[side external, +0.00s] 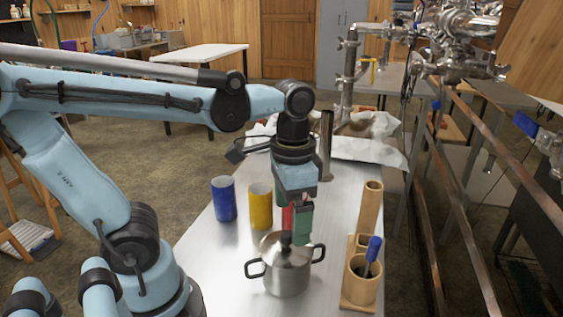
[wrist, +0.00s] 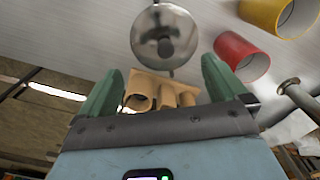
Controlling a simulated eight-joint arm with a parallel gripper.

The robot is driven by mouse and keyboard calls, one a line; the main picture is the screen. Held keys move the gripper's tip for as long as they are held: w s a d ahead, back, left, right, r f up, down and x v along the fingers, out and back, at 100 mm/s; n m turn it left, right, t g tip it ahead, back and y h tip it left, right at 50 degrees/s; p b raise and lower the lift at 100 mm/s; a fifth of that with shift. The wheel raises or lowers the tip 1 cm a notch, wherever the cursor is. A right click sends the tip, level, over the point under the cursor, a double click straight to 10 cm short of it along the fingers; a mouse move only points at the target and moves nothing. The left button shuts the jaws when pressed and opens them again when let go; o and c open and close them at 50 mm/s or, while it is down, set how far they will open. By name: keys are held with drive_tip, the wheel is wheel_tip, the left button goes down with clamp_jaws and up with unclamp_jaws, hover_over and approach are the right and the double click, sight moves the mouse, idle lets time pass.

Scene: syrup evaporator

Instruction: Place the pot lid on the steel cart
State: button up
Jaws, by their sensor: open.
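The pot lid (side external: 273,247) is shiny metal with a black knob (side external: 286,238). It sits on top of a steel pot (side external: 287,275) with two black side handles. In the wrist view the round lid (wrist: 183,33) shows near the top centre. The pot stands on a long steel-topped surface (side external: 213,265), which may be the steel cart. My gripper (side external: 297,230) has green fingers pointing down, just above and behind the lid in the side view. In the wrist view my gripper (wrist: 162,70) is open, with nothing between its fingers.
A blue cylinder (side external: 223,200), a yellow cylinder (side external: 261,206) and a partly hidden red one (side external: 287,218) stand behind the pot. A wooden holder (side external: 362,287) with a blue-handled tool stands at right. The surface left of the pot is clear.

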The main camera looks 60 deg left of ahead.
sight(287, 238)
drive_tip(key=shift+s+a+f, duration=0.1)
drive_tip(key=shift+s+f, duration=0.05)
drive_tip(key=shift+f, duration=1.4)
drive_tip(key=shift+s+f, duration=0.15)
drive_tip(key=shift+f, duration=1.4)
drive_tip(key=c, duration=1.7)
drive_tip(key=shift+c, duration=0.2)
drive_tip(key=shift+s, duration=0.1)
clamp_jaws()
